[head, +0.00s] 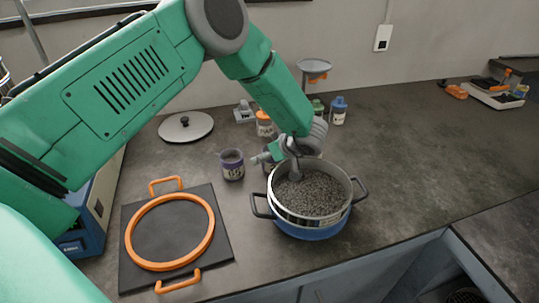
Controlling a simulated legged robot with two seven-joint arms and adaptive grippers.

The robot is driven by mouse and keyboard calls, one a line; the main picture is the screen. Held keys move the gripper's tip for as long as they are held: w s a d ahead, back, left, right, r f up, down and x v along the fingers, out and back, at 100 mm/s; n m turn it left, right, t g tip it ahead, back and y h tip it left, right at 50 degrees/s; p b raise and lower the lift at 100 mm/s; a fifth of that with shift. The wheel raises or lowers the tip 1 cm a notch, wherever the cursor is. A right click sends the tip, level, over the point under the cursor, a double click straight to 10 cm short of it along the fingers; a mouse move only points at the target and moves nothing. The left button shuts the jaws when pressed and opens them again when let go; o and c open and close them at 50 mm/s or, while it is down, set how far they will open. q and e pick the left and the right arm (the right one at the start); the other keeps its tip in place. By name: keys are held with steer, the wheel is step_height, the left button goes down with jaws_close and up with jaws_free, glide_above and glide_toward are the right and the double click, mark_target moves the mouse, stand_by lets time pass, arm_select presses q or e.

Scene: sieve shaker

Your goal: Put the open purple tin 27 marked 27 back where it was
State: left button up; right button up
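An open, dark purple tin (232,165) with a pale label stands upright on the counter, left of the pot; its number is too small to read for certain. My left gripper (280,164) is to the right of this tin, at the back left rim of the pot, one finger pointing left and another hanging over the gravel. Something dark with a pale patch shows behind the fingers, mostly hidden, so I cannot tell whether it is held. My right gripper is out of view.
A two-handled pot (310,230) of grey gravel stands front centre. An orange ring (207,240) lies on a black plate at left. Behind are a lid (186,127), an orange tin (264,124), a blue-lidded tin (338,110) and a funnel (314,67). The counter's right side is mostly clear.

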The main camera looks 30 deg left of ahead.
arm_select(q)
steer(key=v, duration=1.2)
steer(key=shift+d+r, duration=0.1)
steer(key=shift+d, duration=0.2)
